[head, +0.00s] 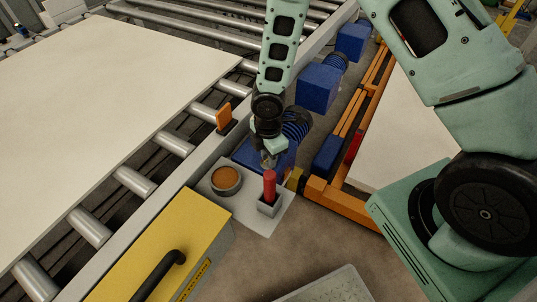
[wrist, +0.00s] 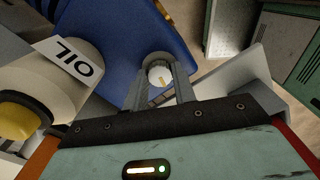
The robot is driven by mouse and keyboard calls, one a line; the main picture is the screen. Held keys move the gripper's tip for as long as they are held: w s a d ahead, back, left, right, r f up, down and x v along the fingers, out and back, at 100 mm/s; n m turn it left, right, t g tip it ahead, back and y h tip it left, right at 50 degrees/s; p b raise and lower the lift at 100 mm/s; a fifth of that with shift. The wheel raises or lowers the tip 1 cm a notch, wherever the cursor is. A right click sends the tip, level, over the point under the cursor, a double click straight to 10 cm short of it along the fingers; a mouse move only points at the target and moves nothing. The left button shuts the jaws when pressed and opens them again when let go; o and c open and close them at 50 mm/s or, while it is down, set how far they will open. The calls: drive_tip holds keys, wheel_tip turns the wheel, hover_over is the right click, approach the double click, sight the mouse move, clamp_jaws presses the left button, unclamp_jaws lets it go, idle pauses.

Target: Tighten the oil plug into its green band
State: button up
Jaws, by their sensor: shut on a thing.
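In the wrist view, the oil plug (wrist: 159,76) is a small, round, pale cap with a yellowish mark, set at a round fitting on the blue housing (wrist: 112,36). My gripper (wrist: 160,82) has one finger on each side of the plug and is shut on it. A white tag reading OIL (wrist: 72,59) is left of the plug. I cannot make out the green band. In the head view, my gripper (head: 268,160) is low at the blue housing (head: 248,153), just behind a red upright object; the plug is hidden there.
The red object (head: 269,185) stands in a grey holder, beside a round cup with orange contents (head: 226,177). A yellow box with a black handle (head: 205,228) is in front. A roller conveyor (head: 135,182) carries a large pale panel (head: 100,85). An orange frame (head: 345,203) is right.

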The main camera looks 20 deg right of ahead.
drive_tip(key=o, duration=1)
wheel_tip(320, 180, up, 17)
drive_tip(key=p, duration=0.2)
drive_tip(key=shift+r, duration=0.2)
